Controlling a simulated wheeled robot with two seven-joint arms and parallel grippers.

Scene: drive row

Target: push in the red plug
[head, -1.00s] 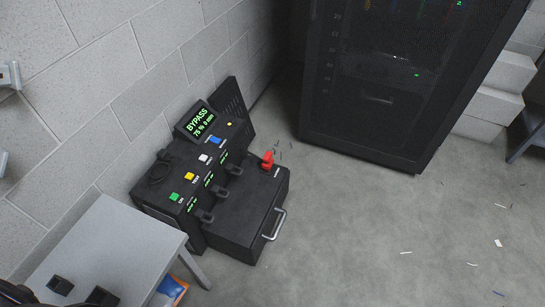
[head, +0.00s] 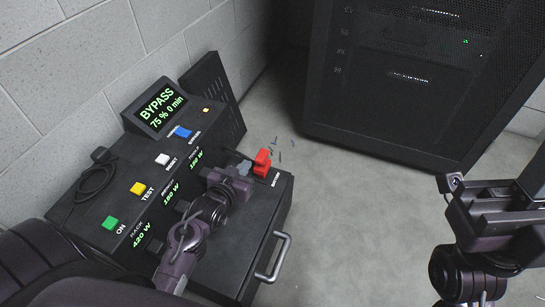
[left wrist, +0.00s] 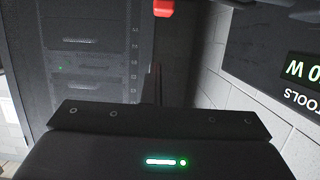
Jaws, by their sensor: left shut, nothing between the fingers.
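The red plug (head: 262,162) stands at the back right of the black unit's low box (head: 262,205), beside a small "BATTERY" label. Part of a red thing, likely the same plug (left wrist: 163,8), shows at the top edge of the left wrist view. My left gripper (head: 243,168) is shut and empty, just left of the plug, over the box; I cannot tell whether it touches. My right gripper (head: 450,184) is at the right, over the floor, well away from the plug; its finger state is unclear.
The console (head: 150,175) has green, yellow, white and blue buttons and a screen (head: 160,104) reading BYPASS 75 % 0 min. A metal handle (head: 273,258) sticks out from the box front. A server rack (head: 410,75) stands behind.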

